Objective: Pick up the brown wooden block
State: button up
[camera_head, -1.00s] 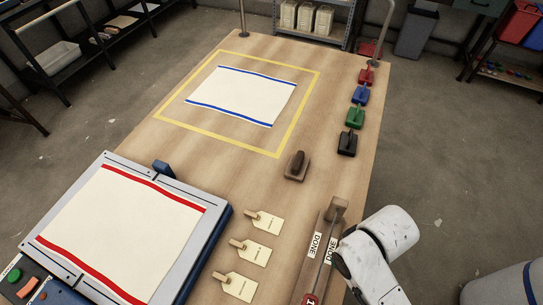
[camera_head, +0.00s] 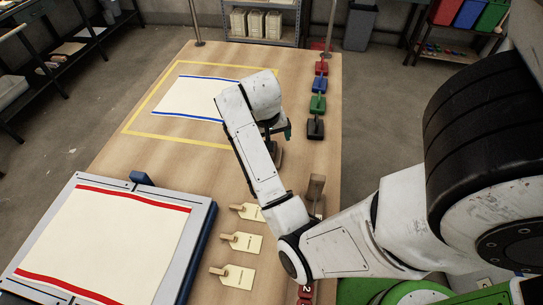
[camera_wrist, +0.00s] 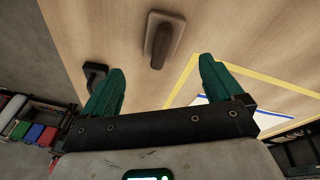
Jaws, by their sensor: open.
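The brown wooden block (camera_wrist: 163,40) has a dark rounded handle on a flat lighter base. It sits on the wooden table and shows in the upper middle of the wrist view. In the head view, the block (camera_head: 276,157) is partly hidden behind my arm. My gripper (camera_wrist: 160,66) is open and empty, with its two green fingers spread apart. The block lies beyond the fingertips, between their lines, and is not touched. In the head view my gripper is mostly hidden by my wrist, and only a bit of green shows.
A black block (camera_head: 315,128) stands near, with green, blue and red ones behind it along the right edge. A white cloth (camera_head: 190,97) lies inside a yellow outline. Several tags lie left of my arm. A board with a red-striped cloth (camera_head: 100,240) is at front left.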

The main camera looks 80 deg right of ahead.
jog(key=d+m, duration=0.1)
jog(key=d+m+y, duration=0.1)
jog(key=m, duration=0.1)
jog(key=shift+d+r, duration=0.25)
jog(key=shift+r, duration=0.05)
jog(key=shift+d+f+m+y, duration=0.1)
jog(key=shift+d+m+y, duration=0.1)
jog(key=shift+m+y, duration=0.65)
notch_tip(320, 180, down, 5)
jog(key=shift+r+b, duration=0.15)
jog(key=shift+b, duration=0.85)
jog(key=shift+a+f+p, duration=0.2)
jog(key=shift+f, duration=1.35)
jog(key=shift+a+f+p, duration=0.15)
jog(key=shift+f, duration=1.35)
jog(key=shift+c, duration=0.2)
jog(key=c, duration=1.2)
